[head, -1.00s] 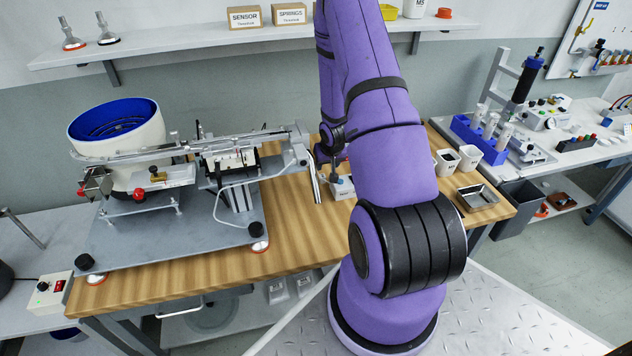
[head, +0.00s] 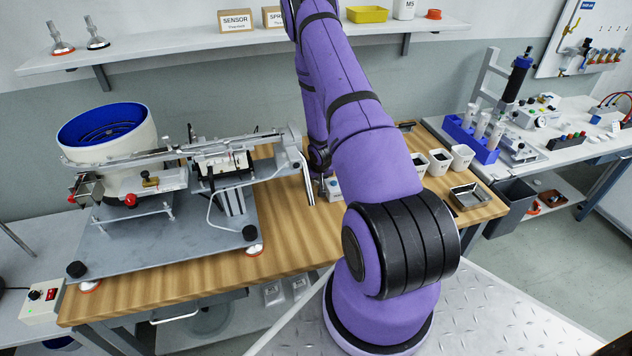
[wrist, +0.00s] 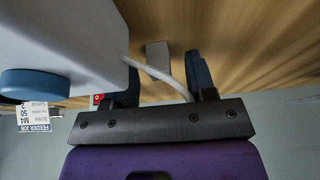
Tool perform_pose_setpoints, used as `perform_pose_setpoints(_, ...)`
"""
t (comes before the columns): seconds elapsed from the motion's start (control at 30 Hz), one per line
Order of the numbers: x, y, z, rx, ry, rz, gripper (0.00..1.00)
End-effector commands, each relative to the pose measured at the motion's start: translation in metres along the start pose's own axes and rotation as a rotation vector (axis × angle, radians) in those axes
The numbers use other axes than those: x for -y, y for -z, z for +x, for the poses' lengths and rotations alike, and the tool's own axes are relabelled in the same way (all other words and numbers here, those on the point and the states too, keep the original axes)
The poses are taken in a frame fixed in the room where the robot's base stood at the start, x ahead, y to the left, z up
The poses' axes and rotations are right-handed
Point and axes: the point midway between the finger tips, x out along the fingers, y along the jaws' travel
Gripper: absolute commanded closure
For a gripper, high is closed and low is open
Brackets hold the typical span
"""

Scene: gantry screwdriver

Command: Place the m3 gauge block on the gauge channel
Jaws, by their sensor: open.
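My gripper (wrist: 163,82) is open in the wrist view, its two dark fingers apart and nothing held between them. A small grey block (wrist: 158,54), which may be the m3 gauge block, rests on the wooden bench top just beyond and between the fingertips. I cannot read any size mark on it. A pale cable crosses the view near it. In the head view my purple arm hides the gripper's fingers and the block. I cannot make out the gauge channel for certain in either view.
A white box with a blue knob (wrist: 35,83) stands close on the left in the wrist view. The feeder with the blue bowl (head: 105,128) fills the bench's left side. White cups (head: 462,158) and a metal tray (head: 470,196) stand at right. Bare wood (head: 285,235) shows in front.

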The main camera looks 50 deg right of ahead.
Motion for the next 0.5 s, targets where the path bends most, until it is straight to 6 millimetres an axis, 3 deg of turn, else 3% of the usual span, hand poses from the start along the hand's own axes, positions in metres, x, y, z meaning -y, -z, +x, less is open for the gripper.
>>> perform_pose_setpoints(0.2, 0.0001, 0.0001, 0.0006, 0.000, 0.000, 0.000, 0.49)
perform_pose_setpoints(0.43, 0.0001, 0.0001, 0.0005, 0.000, 0.000, 0.000, 0.99)
perform_pose_setpoints(0.5, 0.0001, 0.0002, 0.0004, 0.000, 0.000, -0.001, 1.00)
